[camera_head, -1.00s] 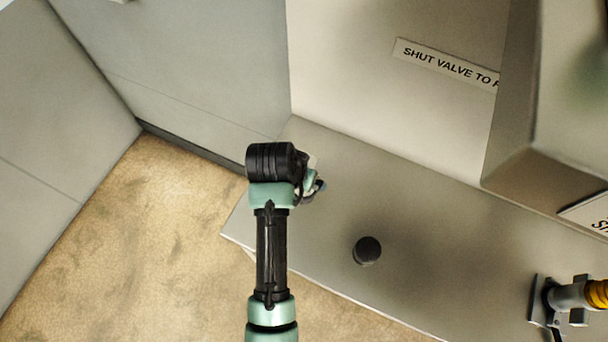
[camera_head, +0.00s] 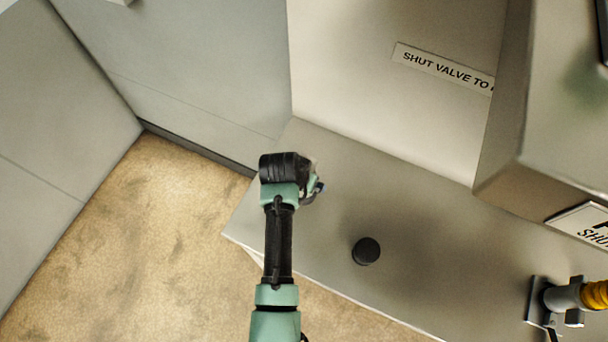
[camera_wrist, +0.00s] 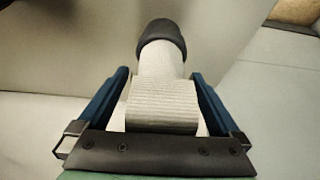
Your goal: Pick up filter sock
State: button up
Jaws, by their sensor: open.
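In the wrist view a pale, ribbed, fabric-like piece, which looks like the filter sock (camera_wrist: 162,100), lies between the two blue fingers of my gripper (camera_wrist: 160,76). A pale cylinder with a dark rounded end (camera_wrist: 162,38) extends beyond it; I cannot tell whether the two are one piece. The fingers are open, one on each side, and whether they touch the sock is unclear. In the head view my gripper (camera_head: 317,189) is over the left end of the grey bench, mostly hidden behind my wrist. A pale sliver shows beside it.
A black round knob-like thing (camera_head: 366,251) stands on the grey bench (camera_head: 430,265). A valve-like fitting with a yellow part (camera_head: 592,294) is at the right. A grey housing (camera_head: 560,140) overhangs the bench there. A panel with a label (camera_head: 443,70) rises behind.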

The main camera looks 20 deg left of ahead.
grip_shut()
dwell(0.3)
jog(key=shift+r, duration=0.15)
notch_tip(320, 180, up, 10)
jog(key=shift+f+b, duration=0.1)
jog(key=shift+b, duration=0.6)
